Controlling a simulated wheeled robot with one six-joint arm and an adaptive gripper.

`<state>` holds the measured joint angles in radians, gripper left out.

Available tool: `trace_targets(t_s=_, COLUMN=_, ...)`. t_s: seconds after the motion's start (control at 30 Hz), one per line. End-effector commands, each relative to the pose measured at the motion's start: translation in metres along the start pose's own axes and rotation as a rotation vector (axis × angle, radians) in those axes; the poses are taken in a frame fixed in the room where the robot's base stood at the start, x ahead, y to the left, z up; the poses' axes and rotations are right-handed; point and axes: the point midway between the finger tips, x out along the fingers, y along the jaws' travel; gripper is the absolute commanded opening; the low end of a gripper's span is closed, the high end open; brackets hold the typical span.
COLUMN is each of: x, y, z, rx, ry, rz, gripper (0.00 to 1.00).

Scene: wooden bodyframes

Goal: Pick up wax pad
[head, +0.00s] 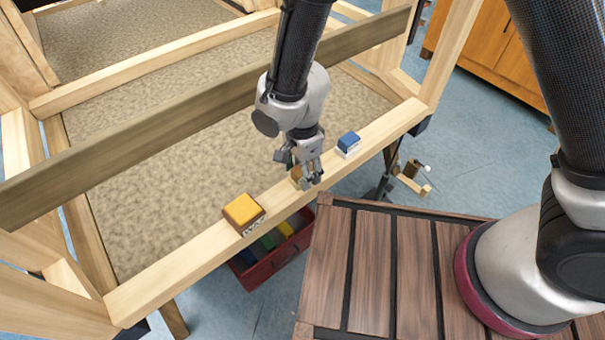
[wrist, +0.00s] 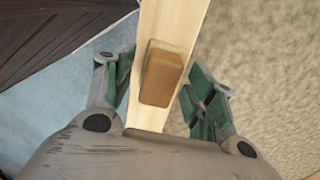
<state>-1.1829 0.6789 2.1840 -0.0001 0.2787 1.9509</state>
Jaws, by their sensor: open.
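A brown block with a paler edge (wrist: 162,74), which I take to be the wax pad, lies on the wooden beam in the wrist view. In the head view the same block (head: 296,174) is partly hidden by my gripper. My gripper (head: 308,182) is over the beam at this block. In the wrist view its open green-padded fingers (wrist: 160,82) stand on either side of the block, with gaps visible. Whether the fingertips have reached beam height is hard to tell.
A yellow-topped block (head: 244,211) sits left along the beam (head: 190,262), and a blue and white block (head: 348,144) sits right. A red bin (head: 275,272) stands below. A slatted wooden surface (head: 375,265) lies in front. A darker rail (head: 150,133) crosses behind my arm.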

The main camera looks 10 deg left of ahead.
Motion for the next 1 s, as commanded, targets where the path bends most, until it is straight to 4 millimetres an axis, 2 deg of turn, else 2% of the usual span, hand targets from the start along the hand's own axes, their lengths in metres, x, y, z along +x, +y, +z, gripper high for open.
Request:
trace_targets(t_s=0.23, x=0.002, y=0.000, z=0.000, rx=0.000, ry=0.000, rz=0.000, gripper=0.54)
trace_targets(t_s=0.5, x=0.001, y=0.000, z=0.000, rx=-0.001, ry=0.000, rz=0.000, gripper=0.06)
trace_targets(t_s=0.8, x=-0.002, y=-0.001, z=0.000, rx=-0.001, ry=-0.001, rz=-0.002, gripper=0.06)
trace_targets(t_s=0.87, x=-0.009, y=-0.001, z=0.000, rx=-0.001, ry=-0.001, rz=-0.002, gripper=0.06)
trace_targets(t_s=1.0, x=-0.036, y=-0.002, z=0.000, rx=-0.001, ry=-0.002, rz=-0.006, gripper=0.06)
